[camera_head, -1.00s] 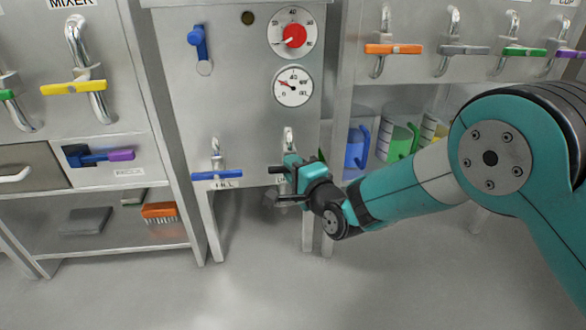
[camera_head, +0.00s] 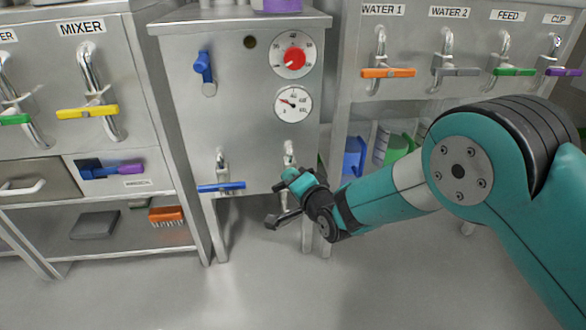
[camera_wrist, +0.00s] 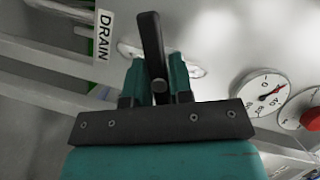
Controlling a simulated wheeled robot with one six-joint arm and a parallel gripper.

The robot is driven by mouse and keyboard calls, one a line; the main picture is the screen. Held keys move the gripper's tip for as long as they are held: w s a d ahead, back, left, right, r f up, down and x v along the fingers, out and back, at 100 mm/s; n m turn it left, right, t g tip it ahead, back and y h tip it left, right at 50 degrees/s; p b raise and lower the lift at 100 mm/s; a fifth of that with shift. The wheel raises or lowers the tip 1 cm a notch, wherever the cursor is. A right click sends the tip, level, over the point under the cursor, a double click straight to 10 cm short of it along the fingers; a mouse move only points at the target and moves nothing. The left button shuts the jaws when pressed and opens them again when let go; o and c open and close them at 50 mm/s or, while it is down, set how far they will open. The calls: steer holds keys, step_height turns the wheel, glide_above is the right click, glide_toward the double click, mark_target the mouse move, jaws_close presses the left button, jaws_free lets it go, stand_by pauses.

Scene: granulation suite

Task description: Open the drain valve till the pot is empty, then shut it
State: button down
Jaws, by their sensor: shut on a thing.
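My gripper (camera_wrist: 157,78) is shut on the black drain valve lever (camera_wrist: 151,40), which stands between its two teal fingers in the wrist view. The lever runs roughly along the lettering of the white DRAIN label (camera_wrist: 103,36). In the head view my gripper (camera_head: 289,178) is at the front of the steel cabinet (camera_head: 250,135), just below the drain valve's pipe (camera_head: 289,152), and hides the lever. The lower dial (camera_head: 292,104) has its needle toward the upper left. It also shows in the wrist view (camera_wrist: 263,95). I cannot make out a pot.
A blue lever (camera_head: 221,187) lies level left of my gripper. Another blue handle (camera_head: 203,66) and a red-centred dial (camera_head: 294,56) are higher up. Blue (camera_head: 354,157) and green (camera_head: 391,148) jugs stand on the right shelf behind my arm. The floor in front is clear.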

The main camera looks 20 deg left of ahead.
steer(key=shift+s+r+n+h+p, duration=0.1)
steer(key=shift+r+n+h+p, duration=0.1)
steer(key=shift+n+h+p, duration=0.7)
steer(key=n+h+p, duration=0.1)
steer(key=n+p, duration=0.1)
steer(key=n, duration=0.1)
steer(key=shift+f, duration=0.1)
steer(key=n+h, duration=0.1)
steer(key=n, duration=0.1)
steer(key=n+t+h+p, duration=0.1)
steer(key=n, duration=0.1)
steer(key=shift+f+t+h+p, duration=0.15)
steer(key=shift+t+h+p, duration=0.15)
steer(key=c, duration=1)
jaws_free()
steer(key=shift+c, duration=0.2)
steer(key=p+v, duration=0.5)
steer(key=v, duration=1.2)
steer(key=shift+s+p, duration=0.15)
steer(key=shift+p, duration=0.2)
